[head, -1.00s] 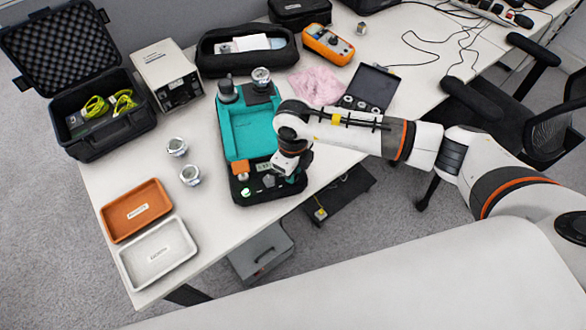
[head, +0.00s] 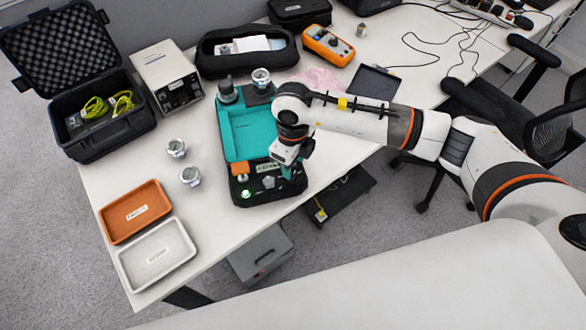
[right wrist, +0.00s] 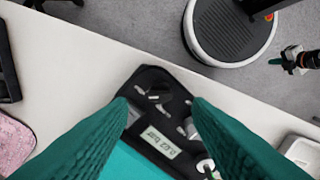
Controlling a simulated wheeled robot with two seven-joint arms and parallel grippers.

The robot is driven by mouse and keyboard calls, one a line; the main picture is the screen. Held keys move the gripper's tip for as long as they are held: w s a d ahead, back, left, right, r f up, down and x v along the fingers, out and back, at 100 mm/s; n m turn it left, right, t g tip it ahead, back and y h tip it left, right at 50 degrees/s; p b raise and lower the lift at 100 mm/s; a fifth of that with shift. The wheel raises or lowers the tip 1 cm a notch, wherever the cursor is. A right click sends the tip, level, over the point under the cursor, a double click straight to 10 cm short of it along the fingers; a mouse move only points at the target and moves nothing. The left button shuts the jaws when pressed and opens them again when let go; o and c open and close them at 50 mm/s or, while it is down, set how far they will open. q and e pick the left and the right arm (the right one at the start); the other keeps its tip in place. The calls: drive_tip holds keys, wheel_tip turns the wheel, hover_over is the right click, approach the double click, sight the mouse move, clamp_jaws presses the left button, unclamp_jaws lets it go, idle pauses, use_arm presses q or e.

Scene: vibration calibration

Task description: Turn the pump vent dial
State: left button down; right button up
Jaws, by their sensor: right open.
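The pump unit (head: 236,133) is a black base with a teal tray, lying on the table. Its front panel holds a display (right wrist: 160,142) reading about 2.02 bar, a silver knob (right wrist: 190,127) and a black dial (right wrist: 155,92), which looks like the vent dial. My right gripper (head: 292,176) is over the right part of this panel and hides the dial in the head view. In the right wrist view its teal fingers (right wrist: 162,103) are wide apart, with the black dial between and beyond the tips. My left gripper (right wrist: 290,60) shows small at the right edge there, its jaws unclear.
An orange tray (head: 113,232) and a white tray (head: 135,274) lie at the table's front left. Two metal fittings (head: 177,148) (head: 191,176) stand left of the pump.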

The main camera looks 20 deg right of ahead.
sight(293, 174)
wheel_tip(293, 174, up, 8)
drive_tip(key=shift+f+b, duration=0.2)
drive_tip(key=shift+b, duration=0.15)
